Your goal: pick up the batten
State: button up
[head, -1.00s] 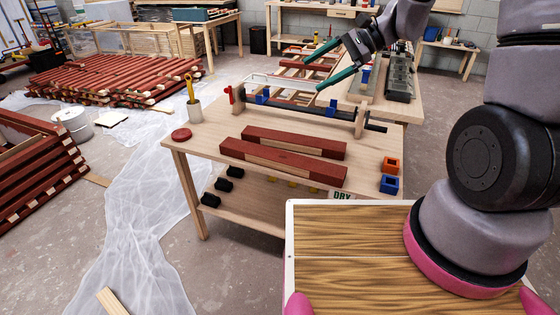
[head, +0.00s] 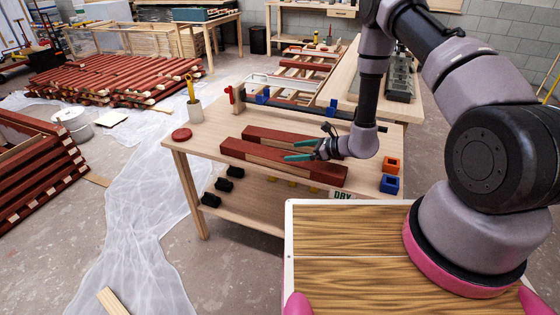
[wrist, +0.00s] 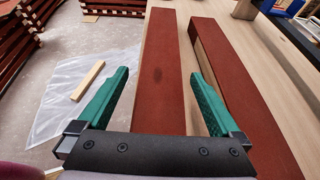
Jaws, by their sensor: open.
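Two battens painted red with bare wood patches lie side by side on the workbench. The front batten (head: 262,155) is nearer the bench's front edge; the rear batten (head: 268,135) lies just behind it. My gripper (head: 298,150) is open and empty, above the battens, its green fingers pointing left. In the wrist view, the front batten (wrist: 163,65) runs between the two fingers (wrist: 160,88), and the rear batten (wrist: 235,90) is to the right, partly behind the right finger. I cannot tell the exact height of the fingers above the wood.
The workbench (head: 195,145) also holds a cup with a yellow tool (head: 195,108), a red disc (head: 181,134), an orange block (head: 391,165) and a blue block (head: 388,184). A long clamp (head: 295,108) lies behind the battens.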

aim_at(273, 153)
jog(key=x, duration=0.7)
jog(key=shift+w+a+f, duration=0.15)
jog(key=shift+w+f, duration=0.1)
jog(key=shift+f, duration=0.05)
jog(key=shift+c, duration=0.3)
grip_shut()
